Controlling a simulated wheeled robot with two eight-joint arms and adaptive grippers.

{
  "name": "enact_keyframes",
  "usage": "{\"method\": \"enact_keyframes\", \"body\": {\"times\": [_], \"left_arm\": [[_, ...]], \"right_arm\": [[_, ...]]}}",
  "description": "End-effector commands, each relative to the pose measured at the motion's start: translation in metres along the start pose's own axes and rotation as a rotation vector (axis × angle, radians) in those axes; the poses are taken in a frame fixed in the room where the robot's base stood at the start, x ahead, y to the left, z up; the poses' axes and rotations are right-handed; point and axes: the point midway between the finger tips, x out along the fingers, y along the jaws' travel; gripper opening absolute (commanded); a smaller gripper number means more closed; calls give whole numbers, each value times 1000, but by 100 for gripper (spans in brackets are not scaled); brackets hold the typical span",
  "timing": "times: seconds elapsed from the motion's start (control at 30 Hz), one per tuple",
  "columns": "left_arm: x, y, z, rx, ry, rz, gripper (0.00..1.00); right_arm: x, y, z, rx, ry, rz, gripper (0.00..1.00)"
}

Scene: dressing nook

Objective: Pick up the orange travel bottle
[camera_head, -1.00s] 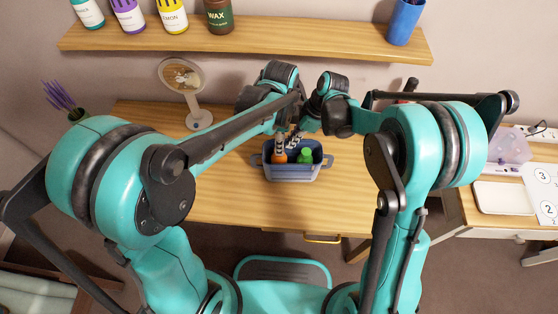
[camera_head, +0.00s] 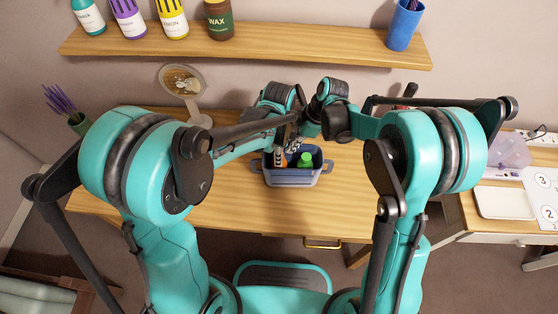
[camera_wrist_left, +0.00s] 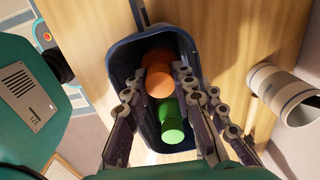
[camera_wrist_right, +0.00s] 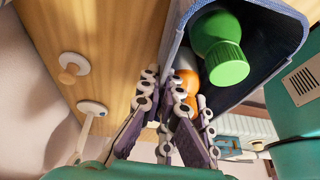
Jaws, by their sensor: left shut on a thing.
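The orange travel bottle (camera_wrist_left: 158,82) stands in a dark blue bin (camera_head: 292,180) beside a green bottle (camera_head: 305,159). My left gripper (camera_wrist_left: 158,84) reaches into the bin, shut on the orange bottle with one finger on each side. In the head view the orange bottle (camera_head: 293,159) is mostly hidden by the left gripper. The green bottle stands close by, also seen in the left wrist view (camera_wrist_left: 170,122). My right gripper (camera_wrist_right: 163,79) is just outside the bin with its fingertips close together and nothing seen between them. The orange bottle shows partly behind them.
The bin stands on a wooden desk (camera_head: 230,205). A round mirror (camera_head: 184,85) stands at the back left. A shelf (camera_head: 260,43) with several bottles and a blue cup (camera_head: 404,25) is above. A side table with a white tray (camera_head: 504,202) is at right.

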Motion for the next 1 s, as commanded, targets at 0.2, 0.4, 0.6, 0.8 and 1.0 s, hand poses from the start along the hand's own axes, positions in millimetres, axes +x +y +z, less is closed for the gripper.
{"method": "enact_keyframes", "body": {"times": [0.2, 0.4, 0.6, 0.8, 1.0], "left_arm": [[-20, 0, 0, 0, 0, 0, 0], [-72, 0, 0, 0, 0, 0, 0], [-127, 1, 0, 0, 0, 0, 0], [-165, 0, 0, 0, 0, 0, 0], [-179, 0, 0, 0, 0, 0, 0]], "right_arm": [[0, 0, 0, 0, 0, 0, 0], [0, 0, 0, 0, 0, 0, 0], [0, 0, 0, 0, 0, 0, 0], [0, 0, 0, 0, 0, 0, 0], [0, 0, 0, 0, 0, 0, 0]]}}
